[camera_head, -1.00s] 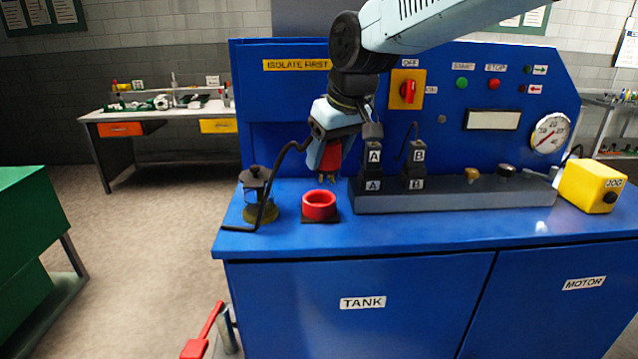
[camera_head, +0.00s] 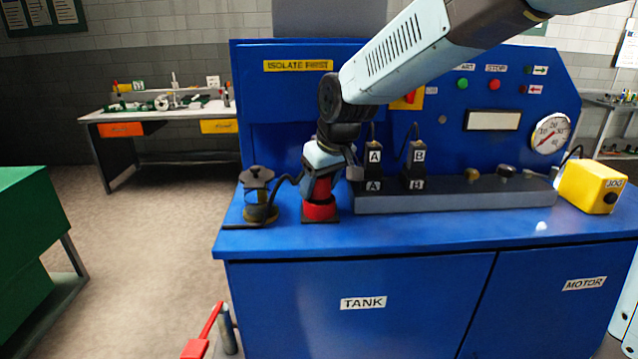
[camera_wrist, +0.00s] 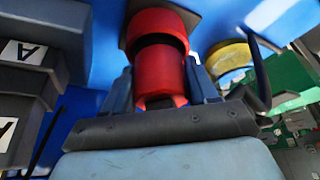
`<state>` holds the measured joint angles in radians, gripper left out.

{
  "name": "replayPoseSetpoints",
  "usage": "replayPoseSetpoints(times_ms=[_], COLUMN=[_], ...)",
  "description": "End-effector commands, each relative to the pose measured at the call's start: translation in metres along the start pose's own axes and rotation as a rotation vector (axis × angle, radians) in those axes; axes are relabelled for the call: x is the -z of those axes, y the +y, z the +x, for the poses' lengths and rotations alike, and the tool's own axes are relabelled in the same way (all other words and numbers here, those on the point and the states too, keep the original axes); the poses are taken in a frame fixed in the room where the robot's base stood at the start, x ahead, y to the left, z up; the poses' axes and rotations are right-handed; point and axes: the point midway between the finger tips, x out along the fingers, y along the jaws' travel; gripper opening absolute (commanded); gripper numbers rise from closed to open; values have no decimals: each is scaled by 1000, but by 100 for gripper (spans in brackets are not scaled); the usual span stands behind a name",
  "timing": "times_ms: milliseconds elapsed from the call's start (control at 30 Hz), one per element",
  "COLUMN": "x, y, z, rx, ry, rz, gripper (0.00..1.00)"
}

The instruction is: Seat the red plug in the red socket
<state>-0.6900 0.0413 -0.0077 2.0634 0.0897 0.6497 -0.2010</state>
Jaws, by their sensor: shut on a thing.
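My gripper (camera_head: 320,182) is shut on the red plug (camera_head: 321,190), directly above the red socket (camera_head: 320,210) on the blue bench top. The plug's lower end meets or overlaps the socket's ring in the head view; its pins are hidden. In the wrist view, the red plug (camera_wrist: 160,72) stands between my two fingers, and the red socket (camera_wrist: 160,25) shows just beyond it with a dark gap at its rim. I cannot tell how deep the plug sits.
A lantern-like fitting (camera_head: 258,195) with a dark cable stands left of the socket. A grey block (camera_head: 455,195) with black plugs marked A and B is close on the right. A yellow JOG box (camera_head: 592,187) sits at the far right. The front bench top is clear.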

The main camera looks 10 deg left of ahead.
Motion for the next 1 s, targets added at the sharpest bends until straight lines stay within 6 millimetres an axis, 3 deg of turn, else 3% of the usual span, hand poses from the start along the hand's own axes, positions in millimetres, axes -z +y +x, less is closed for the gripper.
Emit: replayPoseSetpoints(times_ms=[167,200,433,767,1000], x=[0,-1,-1,1,1], y=[0,0,0,0,-1], z=[1,2,2,-2,-34], rx=[0,0,0,0,0], ry=[0,0,0,1,4], rz=[0,0,0,0,0], gripper=[4,60,82,84,84])
